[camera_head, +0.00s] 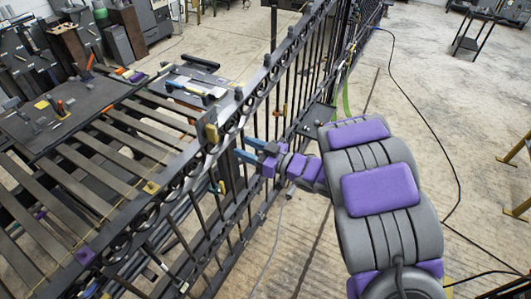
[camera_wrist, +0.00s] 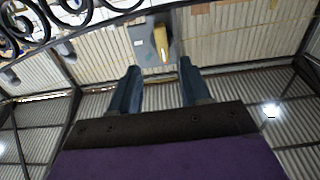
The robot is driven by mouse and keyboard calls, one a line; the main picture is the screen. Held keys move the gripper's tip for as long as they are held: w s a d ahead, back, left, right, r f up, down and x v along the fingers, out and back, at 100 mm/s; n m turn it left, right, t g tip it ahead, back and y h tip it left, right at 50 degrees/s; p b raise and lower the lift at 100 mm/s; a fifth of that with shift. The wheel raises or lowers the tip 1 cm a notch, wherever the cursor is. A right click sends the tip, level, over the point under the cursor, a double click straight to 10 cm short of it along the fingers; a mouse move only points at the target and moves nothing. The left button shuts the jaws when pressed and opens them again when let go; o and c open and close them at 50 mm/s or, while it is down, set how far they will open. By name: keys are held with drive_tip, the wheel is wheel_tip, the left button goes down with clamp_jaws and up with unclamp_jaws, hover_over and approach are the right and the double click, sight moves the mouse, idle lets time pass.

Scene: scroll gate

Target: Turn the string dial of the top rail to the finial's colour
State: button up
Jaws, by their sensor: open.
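A grey plate with a yellow knob-like piece (camera_head: 211,133) stands on the top rail (camera_head: 180,165) of the black iron gate; I take it to be the dial. In the wrist view the yellow piece (camera_wrist: 162,45) lies just beyond and between my fingertips on its grey plate. My gripper (camera_head: 241,147) has two blue fingers, spread apart and empty, to the right of the dial. The fingers also show in the wrist view (camera_wrist: 159,70); no contact with the dial is visible. I cannot tell which part is the finial.
A yellow square (camera_head: 151,187) and a purple square (camera_head: 84,255) sit along the rail. Black scrolls (camera_wrist: 70,15) lie left in the wrist view. Slatted panels and a dark workbench (camera_head: 70,112) stand left.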

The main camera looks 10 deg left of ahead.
drive_tip(key=v, duration=0.6)
idle(0.4)
drive_tip(key=w+d+r+m+t+h, duration=0.1)
drive_tip(key=w+d+m+t+h, duration=0.15)
drive_tip(key=w+d+h, duration=0.35)
drive_tip(key=w+d+r+m+t+h, duration=0.1)
drive_tip(key=w+d+r+t+h, duration=0.15)
drive_tip(key=d+h, duration=0.35)
drive_tip(key=s+d+r+m+g+h, duration=0.1)
drive_tip(key=s+d+m+h, duration=0.25)
drive_tip(key=d, duration=0.35)
drive_tip(key=s+d+r+m+g+h, duration=0.1)
drive_tip(key=s+d+m+h, duration=0.2)
drive_tip(key=s+d, duration=0.35)
drive_tip(key=s+d+m+g+h, duration=0.1)
drive_tip(key=s+m+g, duration=0.15)
drive_tip(key=s, duration=0.45)
drive_tip(key=s+d+m+g, duration=0.1)
drive_tip(key=s+d+g, duration=0.15)
drive_tip(key=s, duration=0.35)
drive_tip(key=s+a+g+y, duration=0.1)
drive_tip(key=s+a+g, duration=0.2)
drive_tip(key=s, duration=0.7)
drive_tip(key=s+a+g+y, duration=0.2)
drive_tip(key=s+a, duration=0.4)
drive_tip(key=s, duration=0.5)
drive_tip(key=shift+f+g, duration=0.3)
drive_tip(key=shift+g, duration=0.6)
